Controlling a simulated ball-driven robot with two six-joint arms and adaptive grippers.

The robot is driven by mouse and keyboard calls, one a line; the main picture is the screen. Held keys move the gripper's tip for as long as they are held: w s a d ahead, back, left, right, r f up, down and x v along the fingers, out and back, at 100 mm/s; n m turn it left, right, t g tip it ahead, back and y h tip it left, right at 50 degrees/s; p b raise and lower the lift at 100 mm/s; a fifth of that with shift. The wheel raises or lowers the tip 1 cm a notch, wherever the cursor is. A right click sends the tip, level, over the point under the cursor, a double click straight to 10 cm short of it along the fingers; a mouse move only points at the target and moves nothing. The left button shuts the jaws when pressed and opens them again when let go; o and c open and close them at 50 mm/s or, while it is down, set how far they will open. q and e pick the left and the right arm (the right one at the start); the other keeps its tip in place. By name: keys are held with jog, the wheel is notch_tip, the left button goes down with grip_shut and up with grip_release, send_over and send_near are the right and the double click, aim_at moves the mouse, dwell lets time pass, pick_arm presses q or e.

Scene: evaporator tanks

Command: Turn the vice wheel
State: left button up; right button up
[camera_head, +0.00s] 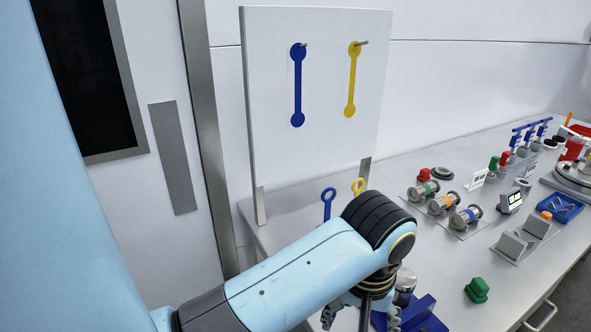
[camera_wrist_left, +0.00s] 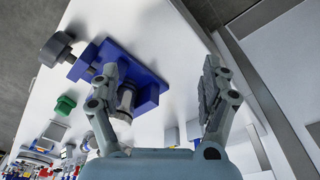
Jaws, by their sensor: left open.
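A blue vice (camera_head: 428,318) stands on the bench at the bottom edge of the head view, partly cut off. It shows more fully in the left wrist view (camera_wrist_left: 150,92), with a metallic cylinder (camera_wrist_left: 127,97) at its jaws. A dark grey wheel (camera_wrist_left: 55,47) sits on the vice's spindle, at the left of the left wrist view. My left gripper (camera_head: 361,317) is open, its fingers apart. In the left wrist view my left gripper (camera_wrist_left: 159,75) has one finger overlapping the vice and the other to its right; contact cannot be told. The wheel is not visible in the head view.
A white board (camera_head: 322,95) with blue and yellow hanging tools stands at the back of the bench. A green button (camera_head: 477,290), canisters (camera_head: 440,203), grey blocks (camera_head: 520,240) and a blue tray (camera_head: 561,207) lie to the right. Bare bench lies between them.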

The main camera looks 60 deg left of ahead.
pick_arm(q)
jog(key=s+a+f+m+t+b, duration=0.1)
jog(key=s+a+f+m+b, duration=0.2)
jog(key=s+f+m, duration=0.25)
jog(key=s+f+m+b, duration=0.1)
jog(key=f+b, duration=0.4)
jog(key=f, duration=0.6)
jog(key=s+a+f+m+b, duration=0.1)
jog(key=s+f+b, duration=0.3)
jog(key=f, duration=0.7)
jog(key=shift+a+f+m+b, duration=0.3)
jog(key=shift+f+m+b, duration=0.1)
jog(key=shift+m+b, duration=0.4)
